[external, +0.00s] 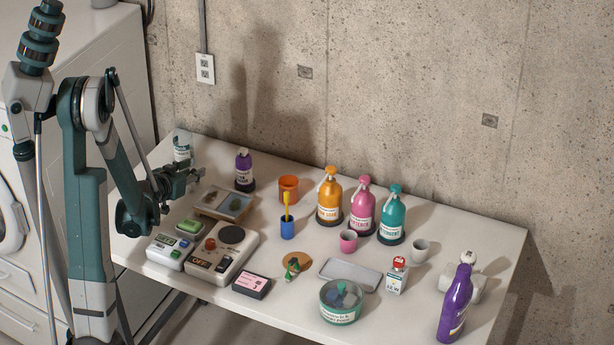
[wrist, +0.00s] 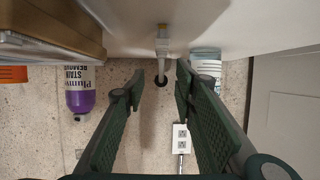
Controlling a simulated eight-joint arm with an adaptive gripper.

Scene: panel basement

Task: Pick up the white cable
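The white cable (wrist: 162,42) shows in the wrist view as a thin white strip with a yellowish band, running from the tabletop toward a dark round spot on the wall. My gripper (wrist: 160,76) is open, with one green finger on each side of the cable's line; nothing is held between them. Whether the fingertips reach the cable is hard to tell. In the external view my gripper (external: 190,176) is low over the left back part of the table, and I cannot make out the cable there.
A white labelled container (external: 183,146) and a purple bottle (external: 244,170) stand close to my gripper. A framed tray (external: 222,203) lies just in front. The table's (external: 440,243) right half holds several bottles and cups. The concrete wall with an outlet (external: 205,68) is behind.

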